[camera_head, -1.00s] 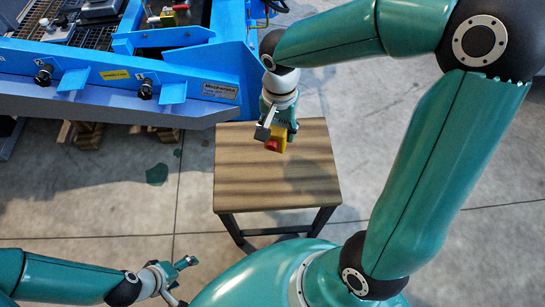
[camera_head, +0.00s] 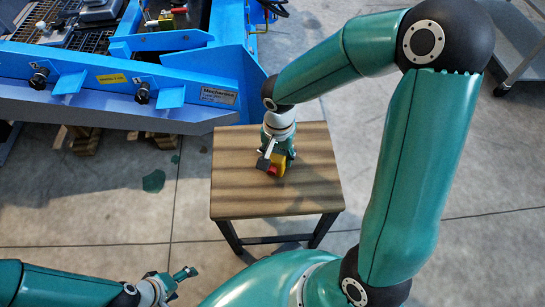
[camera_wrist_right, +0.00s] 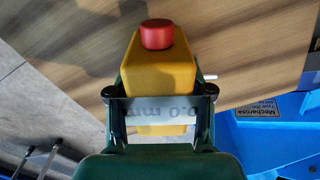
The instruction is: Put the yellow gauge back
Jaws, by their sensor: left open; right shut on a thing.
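The yellow gauge (camera_head: 278,162) is a small yellow block with a red knob on one end. My right gripper (camera_head: 277,158) is shut on it, low over the wooden table top (camera_head: 235,190). The right wrist view shows the gauge (camera_wrist_right: 160,75) between the fingers, its red knob pointing away over the wood and a "0.0 mm" marking near the fingers. I cannot tell whether the gauge touches the table top. My left gripper (camera_head: 183,281) is open and empty at the lower left, above the floor.
A blue machine frame (camera_head: 110,95) stands at the upper left, with clamps along its side and a label plate. On it lies another small yellow and red item (camera_head: 165,19). The table top around the right gripper is bare. A grey cart (camera_head: 520,40) stands at the upper right.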

